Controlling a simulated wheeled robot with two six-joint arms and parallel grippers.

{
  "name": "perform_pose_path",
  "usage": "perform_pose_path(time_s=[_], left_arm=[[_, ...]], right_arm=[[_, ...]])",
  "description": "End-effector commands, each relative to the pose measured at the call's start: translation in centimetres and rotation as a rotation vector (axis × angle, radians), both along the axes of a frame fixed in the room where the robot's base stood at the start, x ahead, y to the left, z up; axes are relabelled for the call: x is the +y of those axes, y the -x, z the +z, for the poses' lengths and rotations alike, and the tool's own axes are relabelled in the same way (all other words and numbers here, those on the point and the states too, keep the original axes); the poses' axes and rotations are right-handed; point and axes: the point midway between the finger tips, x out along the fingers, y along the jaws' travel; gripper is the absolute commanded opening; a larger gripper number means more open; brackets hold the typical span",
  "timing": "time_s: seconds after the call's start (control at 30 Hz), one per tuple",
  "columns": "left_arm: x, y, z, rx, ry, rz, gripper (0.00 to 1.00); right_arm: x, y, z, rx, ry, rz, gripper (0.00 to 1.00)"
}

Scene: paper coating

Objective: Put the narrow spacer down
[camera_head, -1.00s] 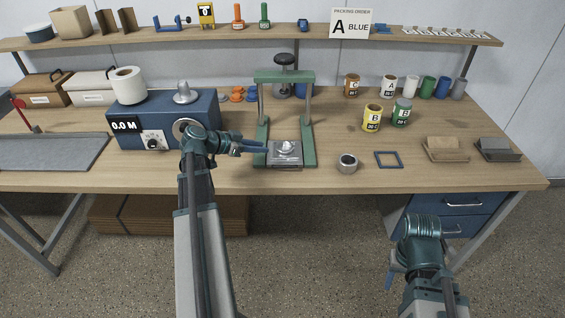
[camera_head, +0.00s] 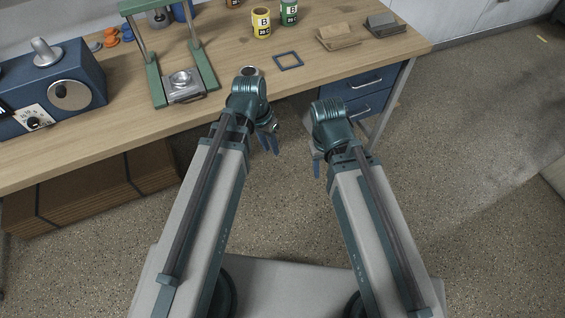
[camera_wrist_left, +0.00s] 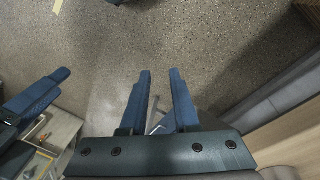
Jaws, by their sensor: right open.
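I cannot single out a narrow spacer with certainty. Small orange and grey discs (camera_head: 112,35) lie at the back left, and a metal piece (camera_head: 183,84) sits in the base of the green press (camera_head: 157,92). My left gripper (camera_head: 269,142) is in front of the table edge.
A blue square frame (camera_head: 288,61) lies flat on the table (camera_head: 110,113). A metal cup (camera_head: 250,71) is partly hidden by my left wrist. A blue machine (camera_head: 75,70) stands left of the press. Tan and grey blocks (camera_head: 338,34) are at the right. The floor in front is clear.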

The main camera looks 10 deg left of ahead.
Motion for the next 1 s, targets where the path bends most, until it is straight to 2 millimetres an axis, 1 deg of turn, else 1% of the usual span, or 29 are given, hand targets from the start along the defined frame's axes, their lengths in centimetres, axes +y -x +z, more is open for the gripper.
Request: perform_pose_path(time_s=[0.03,0.1,0.2,0.3,0.43,0.73,0.83,1.0], left_arm=[[-1.5,1.6,-0.2,0.019,-0.055,-0.003,0.29],[-2.6,3.0,-0.3,0.033,-0.127,0.014,0.29],[-3.6,4.4,-0.3,0.038,-0.206,0.037,0.29],[-4.2,5.2,-0.3,0.033,-0.258,0.055,0.29],[-4.4,5.6,-0.2,0.028,-0.287,0.067,0.29],[-4.4,5.5,-0.1,0.028,-0.288,0.070,0.29],[-4.4,5.5,0.9,0.028,-0.288,0.070,0.29],[-4.4,5.5,3.7,0.028,-0.287,0.069,0.29]], right_arm=[[0.0,0.0,0.0,0.000,0.000,0.000,0.50],[0.0,0.0,0.0,0.000,0.000,0.000,0.50],[0.0,0.0,0.0,0.000,0.000,0.000,0.50],[0.0,0.0,0.0,0.000,0.000,0.000,0.50],[0.0,0.0,0.0,0.000,0.000,0.000,0.50],[0.0,0.0,0.1,0.000,0.000,0.000,0.50],[0.0,0.0,1.1,0.000,0.000,0.000,0.50],[0.0,0.0,3.9,0.000,0.000,0.000,0.50]])
